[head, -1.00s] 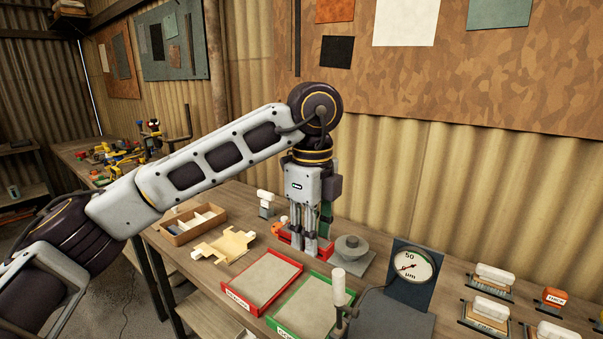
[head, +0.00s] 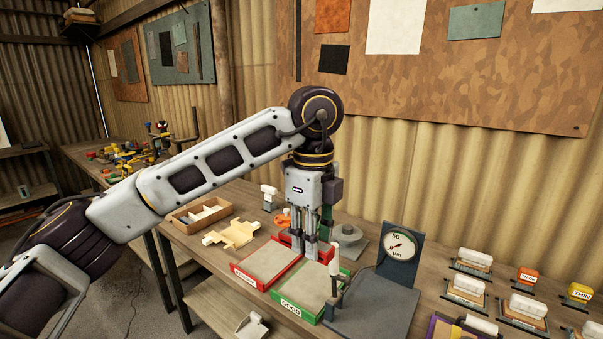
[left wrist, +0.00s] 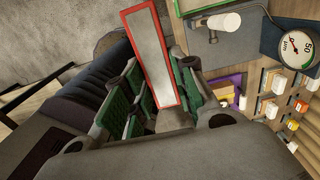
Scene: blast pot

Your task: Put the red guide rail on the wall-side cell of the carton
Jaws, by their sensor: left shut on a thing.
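My left gripper (head: 310,254) points down over the bench, behind the red tray, and is shut on the red guide rail (head: 328,252). In the left wrist view the rail (left wrist: 126,24) is a long red-edged piece with a grey middle, running out from between the green-padded fingers (left wrist: 160,90). The fingers hide part of it in the head view. Whether it touches the bench is unclear. My right gripper is not in view.
A cream fixture (head: 232,236) lies between carton and red tray (head: 247,281). A white-topped stamp (head: 269,197) and an orange piece (head: 283,220) stand behind.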

